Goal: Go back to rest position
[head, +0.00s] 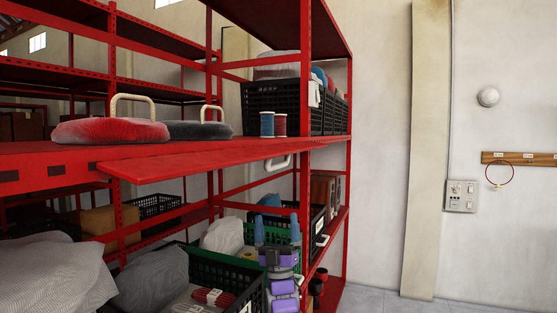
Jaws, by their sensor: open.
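My gripper (277,226) shows in the lower middle of the head view, at the end of my purple and grey arm. Its two blue fingers point up and stand apart, with nothing seen held between them. Behind the fingers are a green crate (254,232) and the lower part of the red shelving (229,151). A black crate (255,290) with cloth and packets in it is just left of my arm. I cannot tell whether my arm touches any crate. The lower part of my arm is cut off by the bottom edge.
A red shelf board (190,167) juts out above and left of my gripper. On the upper shelf lie a red cushion-like item (108,131), a grey one (198,131), thread spools (267,124) and a black crate (270,96). Clear floor (385,303) lies at right, before the wall.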

